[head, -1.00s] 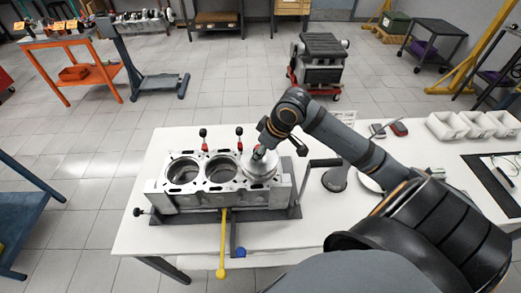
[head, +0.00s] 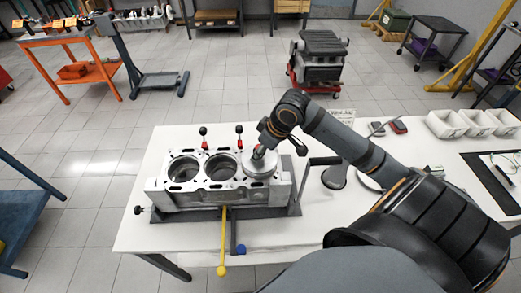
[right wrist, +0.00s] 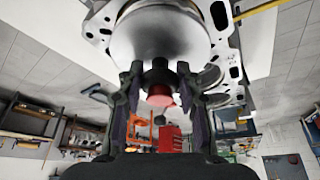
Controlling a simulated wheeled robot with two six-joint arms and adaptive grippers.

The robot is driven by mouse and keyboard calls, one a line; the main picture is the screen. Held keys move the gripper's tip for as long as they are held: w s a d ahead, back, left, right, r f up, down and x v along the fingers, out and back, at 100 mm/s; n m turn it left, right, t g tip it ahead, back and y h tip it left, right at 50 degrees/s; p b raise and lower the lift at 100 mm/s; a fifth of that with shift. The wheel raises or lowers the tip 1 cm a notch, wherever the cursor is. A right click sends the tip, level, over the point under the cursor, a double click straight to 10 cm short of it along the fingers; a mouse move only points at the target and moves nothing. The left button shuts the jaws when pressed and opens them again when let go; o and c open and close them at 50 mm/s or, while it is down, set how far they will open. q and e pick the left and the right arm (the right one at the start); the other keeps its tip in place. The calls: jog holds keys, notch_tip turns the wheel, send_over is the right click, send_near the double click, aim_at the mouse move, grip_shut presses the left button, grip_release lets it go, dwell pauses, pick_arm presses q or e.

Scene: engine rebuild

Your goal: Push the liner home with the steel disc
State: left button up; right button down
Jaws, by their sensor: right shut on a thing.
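The steel disc (head: 259,168) is a round bright plate lying over the right-hand bore of the grey engine block (head: 215,199). It also fills the top of the right wrist view (right wrist: 160,38). The disc looks about level. The liner is hidden under the disc, so I cannot tell how deep it sits. My left gripper is not in view.
Two open bores (head: 184,169) are left of the disc. White bins (head: 447,123) stand at the right. The white table (head: 140,236) is clear at the left.

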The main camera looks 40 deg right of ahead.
jog(key=c, duration=0.8)
grip_release()
notch_tip(320, 180, up, 10)
